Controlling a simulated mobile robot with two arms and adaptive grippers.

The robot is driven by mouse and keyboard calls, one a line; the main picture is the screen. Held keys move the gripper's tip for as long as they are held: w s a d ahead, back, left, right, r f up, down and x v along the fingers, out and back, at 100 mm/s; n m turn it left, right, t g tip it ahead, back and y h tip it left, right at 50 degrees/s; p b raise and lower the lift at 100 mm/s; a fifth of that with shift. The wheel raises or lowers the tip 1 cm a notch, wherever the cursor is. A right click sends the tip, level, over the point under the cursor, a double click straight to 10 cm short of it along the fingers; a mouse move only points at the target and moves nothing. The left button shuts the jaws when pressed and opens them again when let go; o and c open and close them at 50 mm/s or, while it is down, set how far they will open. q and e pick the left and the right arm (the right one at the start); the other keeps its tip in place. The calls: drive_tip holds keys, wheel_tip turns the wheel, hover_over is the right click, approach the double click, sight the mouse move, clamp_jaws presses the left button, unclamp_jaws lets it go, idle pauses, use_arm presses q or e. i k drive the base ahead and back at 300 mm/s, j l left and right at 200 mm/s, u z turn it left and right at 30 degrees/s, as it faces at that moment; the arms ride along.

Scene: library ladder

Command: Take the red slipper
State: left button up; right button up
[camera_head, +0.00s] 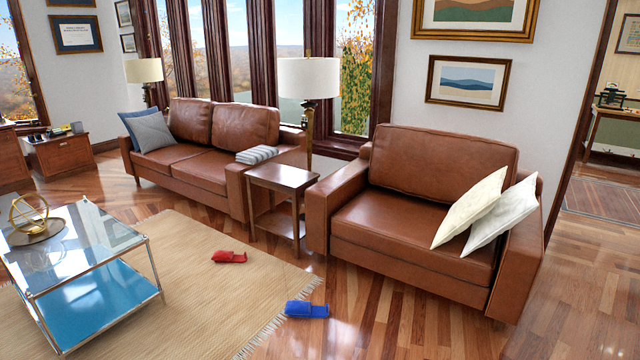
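A red slipper (229,257) lies on the beige rug, between the glass coffee table and the small side table. A blue slipper (306,309) lies at the rug's fringed right edge, to the right of the red slipper and nearer to me. Neither of my grippers shows in the head view.
A glass coffee table (147,242) stands at the left on the beige rug (190,312). A brown sofa (200,172), a wooden side table (283,178) and a brown armchair (400,215) stand behind the slippers. The wood floor (400,325) at the front right is clear.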

sight(221, 256)
drive_tip(key=i+l+z, duration=0.2)
drive_tip(key=i+z, duration=0.8)
drive_tip(key=i, duration=0.2)
drive_tip(key=i+u, duration=0.4)
drive_tip(key=i, duration=0.2)
drive_tip(key=i+l+u, duration=0.15)
drive_tip(key=i+u, duration=0.25)
drive_tip(key=i, duration=0.2)
drive_tip(key=i+j+u, duration=0.15)
drive_tip(key=u, duration=0.3)
drive_tip(key=i+u, duration=0.55)
drive_tip(key=u, duration=0.3)
drive_tip(key=i+l+u, duration=0.1)
drive_tip(key=u, duration=0.35)
drive_tip(key=i+u, duration=0.4)
drive_tip(key=i, duration=0.6)
drive_tip(key=i+z, duration=0.25)
drive_tip(key=z, duration=0.15)
drive_tip(key=i+j+z, duration=0.2)
drive_tip(key=z, duration=0.2)
drive_tip(key=i+j+z, duration=0.2)
drive_tip(key=z, duration=0.25)
drive_tip(key=i, duration=0.1)
